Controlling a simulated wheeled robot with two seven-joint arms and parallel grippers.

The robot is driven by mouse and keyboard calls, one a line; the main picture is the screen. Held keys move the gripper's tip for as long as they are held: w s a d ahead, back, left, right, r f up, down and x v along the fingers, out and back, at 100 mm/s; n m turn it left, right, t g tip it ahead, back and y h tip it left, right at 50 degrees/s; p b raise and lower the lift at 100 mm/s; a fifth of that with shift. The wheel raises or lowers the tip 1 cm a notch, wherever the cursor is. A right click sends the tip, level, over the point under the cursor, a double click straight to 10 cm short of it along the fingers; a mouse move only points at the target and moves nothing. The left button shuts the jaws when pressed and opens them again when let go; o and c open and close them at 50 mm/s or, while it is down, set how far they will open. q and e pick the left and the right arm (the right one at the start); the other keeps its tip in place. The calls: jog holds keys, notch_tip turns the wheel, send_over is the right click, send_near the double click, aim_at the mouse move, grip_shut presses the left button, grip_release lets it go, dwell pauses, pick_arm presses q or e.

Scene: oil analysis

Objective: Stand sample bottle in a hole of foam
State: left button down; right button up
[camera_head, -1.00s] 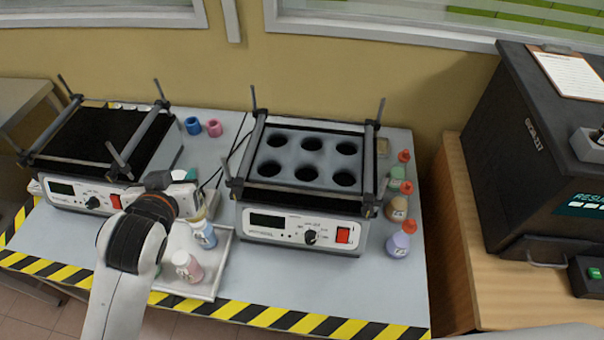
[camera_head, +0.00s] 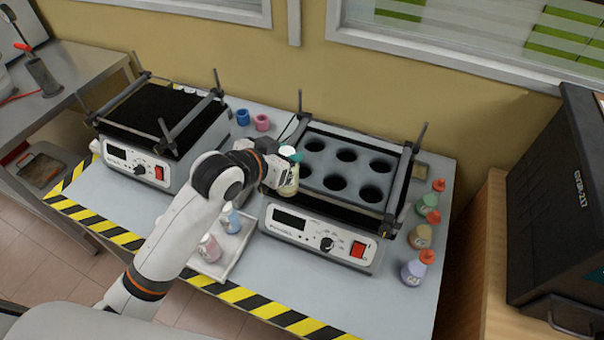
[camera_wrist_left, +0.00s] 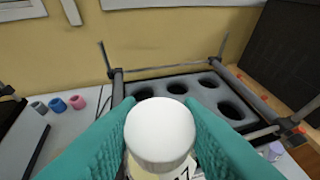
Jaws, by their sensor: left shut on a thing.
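My left gripper (camera_head: 291,171) is shut on a sample bottle (camera_head: 288,188), held roughly upright in the head view. In the left wrist view its white cap (camera_wrist_left: 160,128) sits between my teal fingers, with part of a label below. The dark grey foam (camera_head: 353,173) lies in the right-hand shaker and has two rows of round holes; those I can see look empty. The bottle is at the foam's left front corner, in front of part of it, apparently above the shaker. My arm and the bottle hide the nearest left hole in the head view. My right gripper is not in view.
A tray (camera_head: 236,262) in front holds a blue-labelled bottle (camera_head: 230,218) and a pink bottle (camera_head: 209,248). Bars and upright posts frame the shaker (camera_head: 318,238). Several red-tipped bottles (camera_head: 418,268) stand at its right. Another shaker (camera_head: 135,160) stands left.

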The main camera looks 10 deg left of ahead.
pick_arm(q)
jog(key=w+d+r+m+g+h+p, duration=0.1)
jog(key=w+r+m+g+h+p, duration=0.2)
jog(key=w, duration=0.5)
notch_tip(320, 180, down, 8)
jog(key=m+p, duration=0.1)
jog(key=shift+w+f+h, duration=0.15)
jog(key=shift+w+h, duration=0.1)
jog(key=shift+h, duration=0.15)
jog(key=shift+f, duration=0.15)
jog(key=c, duration=1)
grip_release()
